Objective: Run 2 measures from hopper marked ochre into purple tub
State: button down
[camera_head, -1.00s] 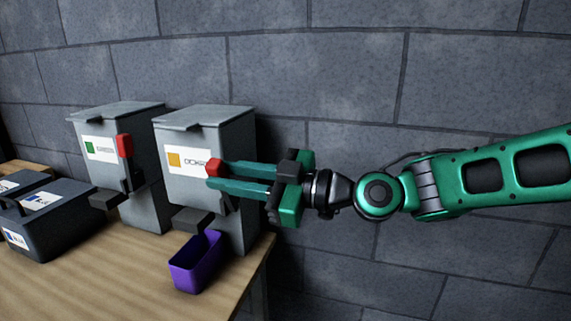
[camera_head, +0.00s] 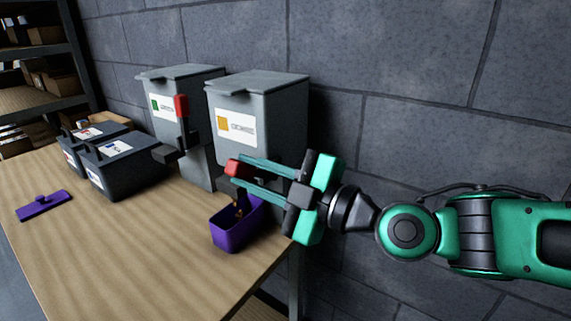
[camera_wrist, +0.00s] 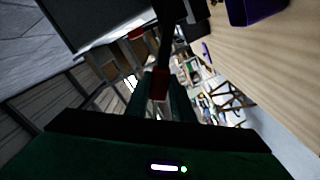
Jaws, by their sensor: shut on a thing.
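The hopper marked ochre (camera_head: 258,100) is a grey bin with an orange square on its white label, the right one of two at the wall. My gripper (camera_head: 240,172) is shut on its red lever handle (camera_head: 234,167), which is pulled down in front of the hopper. The handle also shows between the fingers in the wrist view (camera_wrist: 160,84). The purple tub (camera_head: 232,237) stands upright on the table below the hopper. Brown-orange material shows at the tub's opening; how much lies inside is hard to tell. My fingers partly hide the hopper's spout.
The other hopper (camera_head: 194,88), with a green square and raised red lever (camera_head: 181,106), stands to the left. Dark lidded boxes (camera_head: 128,172) and a purple lid (camera_head: 43,205) are farther left on the table (camera_head: 130,245). Shelves stand at the far left. The table's front is clear.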

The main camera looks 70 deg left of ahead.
jog(key=shift+s+d+f, duration=0.1)
jog(key=shift+f, duration=0.1)
dwell(0.3)
jog(key=c, duration=1.5)
grip_release()
jog(key=shift+r, duration=0.1)
jog(key=v, duration=1.1)
